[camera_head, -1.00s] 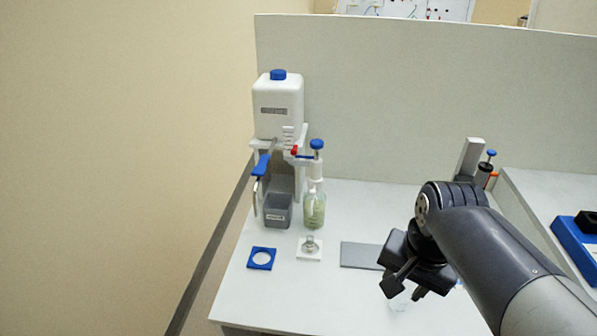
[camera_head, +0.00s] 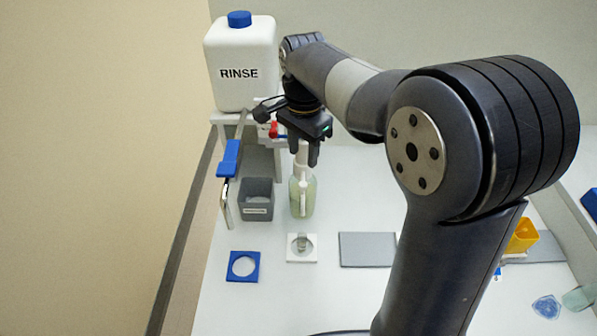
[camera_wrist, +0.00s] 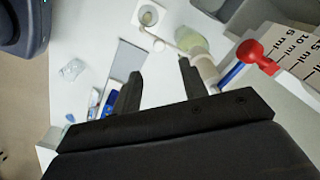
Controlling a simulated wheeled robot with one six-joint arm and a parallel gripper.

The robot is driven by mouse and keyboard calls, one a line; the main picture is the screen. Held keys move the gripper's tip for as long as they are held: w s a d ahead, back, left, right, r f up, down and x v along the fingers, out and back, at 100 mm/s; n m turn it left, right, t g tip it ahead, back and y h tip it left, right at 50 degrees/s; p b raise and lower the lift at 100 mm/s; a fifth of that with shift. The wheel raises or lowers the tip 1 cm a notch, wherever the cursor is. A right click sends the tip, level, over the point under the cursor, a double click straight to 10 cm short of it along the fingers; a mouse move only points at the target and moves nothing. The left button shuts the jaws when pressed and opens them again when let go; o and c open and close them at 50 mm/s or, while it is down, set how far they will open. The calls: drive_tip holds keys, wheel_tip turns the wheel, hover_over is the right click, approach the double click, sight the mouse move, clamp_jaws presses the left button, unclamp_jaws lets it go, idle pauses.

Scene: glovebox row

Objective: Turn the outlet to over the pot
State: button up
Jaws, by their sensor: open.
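A pale green bottle (camera_head: 303,198) stands beneath the rinse tank's right side. A white outlet (camera_head: 302,175) with a slim stem points from its top toward the front; it also shows in the wrist view (camera_wrist: 180,54). A small glass pot (camera_head: 301,243) sits in a square white holder (camera_head: 291,256) in front of the bottle; in the wrist view, the pot (camera_wrist: 148,15) is just beyond the outlet's tip. My gripper (camera_head: 304,157) is open above the bottle, its fingers pointing down close to the outlet. Whether a finger touches the outlet, I cannot tell.
A red knob (camera_wrist: 250,52) is close to my gripper. A blue ring plate (camera_head: 243,278) and grey mat (camera_head: 367,249) lie in front.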

sight(303, 184)
wheel_tip(303, 184, down, 10)
drive_tip(key=shift+r+p, duration=0.2)
drive_tip(key=shift+p, duration=0.1)
clamp_jaws()
idle(0.4)
